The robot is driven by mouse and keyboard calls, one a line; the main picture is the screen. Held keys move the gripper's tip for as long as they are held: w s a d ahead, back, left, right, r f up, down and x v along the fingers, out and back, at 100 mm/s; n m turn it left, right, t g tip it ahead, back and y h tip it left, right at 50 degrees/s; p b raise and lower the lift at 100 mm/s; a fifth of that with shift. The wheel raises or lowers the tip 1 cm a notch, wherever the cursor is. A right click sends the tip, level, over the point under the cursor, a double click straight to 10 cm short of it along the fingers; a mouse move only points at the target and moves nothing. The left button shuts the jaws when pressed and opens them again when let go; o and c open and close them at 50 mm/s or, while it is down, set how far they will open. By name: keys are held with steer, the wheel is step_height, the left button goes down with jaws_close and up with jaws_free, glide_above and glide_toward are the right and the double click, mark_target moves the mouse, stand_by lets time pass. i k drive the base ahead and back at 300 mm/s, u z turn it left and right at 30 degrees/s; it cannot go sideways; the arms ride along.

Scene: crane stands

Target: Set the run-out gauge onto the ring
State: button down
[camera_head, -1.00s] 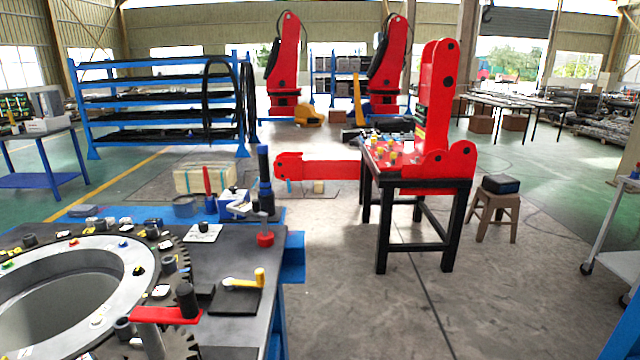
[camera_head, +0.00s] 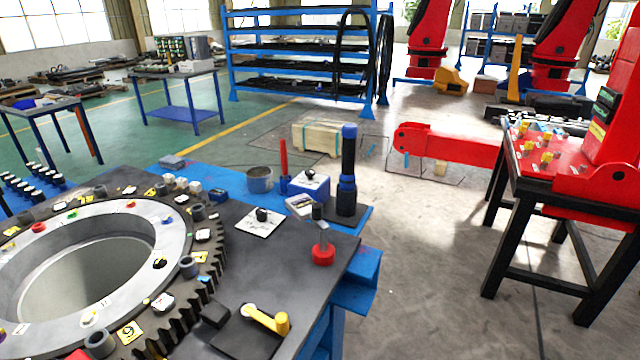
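The large pale ring (camera_head: 180,225) lies flat at the left, inside a dark toothed gear rim, with small coloured markers on it. I cannot tell for sure which piece is the run-out gauge. A thin upright post with a dark top and round red base (camera_head: 323,254) stands near the table's right edge. A yellow-handled piece (camera_head: 268,319) lies on a dark pad at the front, apart from the ring. A small red piece is cut off at the bottom left edge; I cannot tell what it is. My gripper is not recognisable in view.
A red arm on a black stand (camera_head: 507,235) is to the right.

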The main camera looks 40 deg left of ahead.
mark_target(302, 206)
steer(key=u, duration=0.45)
steer(key=i, duration=1)
steer(key=u, duration=0.55)
